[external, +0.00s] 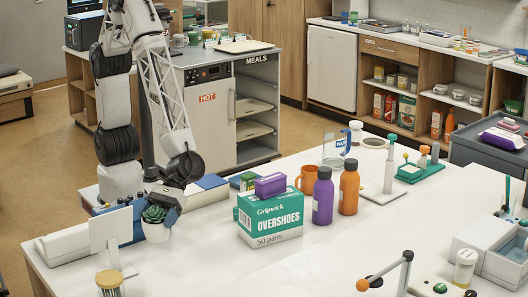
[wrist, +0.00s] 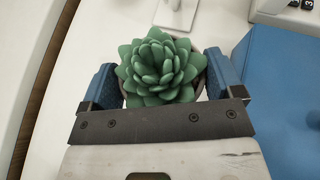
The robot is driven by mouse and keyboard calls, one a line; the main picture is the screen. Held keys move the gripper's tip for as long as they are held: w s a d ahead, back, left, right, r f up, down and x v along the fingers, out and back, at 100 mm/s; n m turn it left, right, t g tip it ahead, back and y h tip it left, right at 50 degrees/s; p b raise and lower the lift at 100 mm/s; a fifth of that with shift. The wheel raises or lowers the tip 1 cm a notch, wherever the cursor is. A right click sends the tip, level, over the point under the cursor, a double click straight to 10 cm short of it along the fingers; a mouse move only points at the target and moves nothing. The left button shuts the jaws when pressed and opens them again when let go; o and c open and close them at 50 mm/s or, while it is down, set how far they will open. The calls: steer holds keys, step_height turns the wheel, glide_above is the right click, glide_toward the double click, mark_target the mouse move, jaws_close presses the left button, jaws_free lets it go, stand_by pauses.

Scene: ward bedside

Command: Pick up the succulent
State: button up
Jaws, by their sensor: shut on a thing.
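The succulent (external: 154,214) is a green rosette in a pale round pot, near the left end of the white table in the external view. My gripper (external: 160,205) is shut on it from above. In the wrist view the succulent (wrist: 162,66) sits between my two blue-padded fingers (wrist: 160,82), one on each side of the pot. The leaves hide most of the pot. I cannot tell for sure whether the pot touches the table.
A white panel on a stand (external: 110,228) is close to the left, and a lidded jar (external: 110,284) is in front. The overshoes box (external: 270,222), with a purple box (external: 270,185) on top, stands to the right. Purple (external: 323,196) and orange (external: 349,188) bottles are beyond it.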

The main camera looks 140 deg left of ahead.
steer(key=shift+s+a+r, duration=0.1)
steer(key=shift+s, duration=0.35)
stand_by(0.5)
